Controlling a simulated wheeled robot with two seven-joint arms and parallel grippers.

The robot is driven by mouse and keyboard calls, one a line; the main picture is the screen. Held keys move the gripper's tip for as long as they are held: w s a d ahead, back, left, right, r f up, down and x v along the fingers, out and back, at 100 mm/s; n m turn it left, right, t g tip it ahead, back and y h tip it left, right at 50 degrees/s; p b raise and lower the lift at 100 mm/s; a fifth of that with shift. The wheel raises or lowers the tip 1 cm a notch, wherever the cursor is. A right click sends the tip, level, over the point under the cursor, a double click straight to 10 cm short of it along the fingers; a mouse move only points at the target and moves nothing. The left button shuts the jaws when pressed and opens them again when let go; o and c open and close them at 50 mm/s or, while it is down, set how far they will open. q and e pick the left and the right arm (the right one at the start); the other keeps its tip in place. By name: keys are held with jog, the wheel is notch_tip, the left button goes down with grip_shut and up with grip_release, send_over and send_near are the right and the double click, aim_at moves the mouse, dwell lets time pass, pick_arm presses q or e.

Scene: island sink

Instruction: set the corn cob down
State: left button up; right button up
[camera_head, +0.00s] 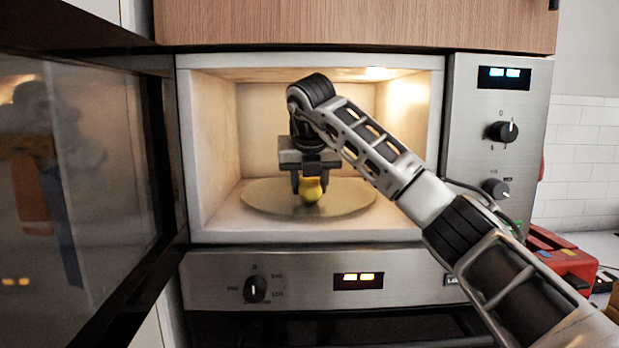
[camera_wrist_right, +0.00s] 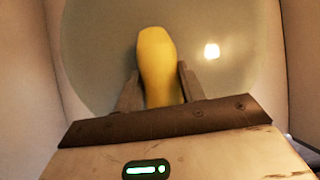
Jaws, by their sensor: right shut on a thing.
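My right gripper (camera_head: 311,185) reaches into the open, lit microwave and points down. It is shut on the yellow corn cob (camera_head: 311,190), which sits between its fingers just over or on the round turntable plate (camera_head: 265,200). I cannot tell whether the cob touches the plate. In the right wrist view the corn cob (camera_wrist_right: 157,60) sticks out past the two fingers (camera_wrist_right: 160,85), with the plate (camera_wrist_right: 95,50) behind it. My left gripper is not in view.
The microwave door (camera_head: 80,190) stands open at the left. The cavity's side walls (camera_head: 213,140) and ceiling surround my gripper closely. Control knobs (camera_head: 501,131) are on the right panel, with an oven panel (camera_head: 310,280) below. A red object (camera_head: 560,258) lies on the counter at right.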

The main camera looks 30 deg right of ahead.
jog(key=shift+s+f, duration=0.1)
jog(key=shift+f, duration=0.1)
jog(key=o, duration=1.1)
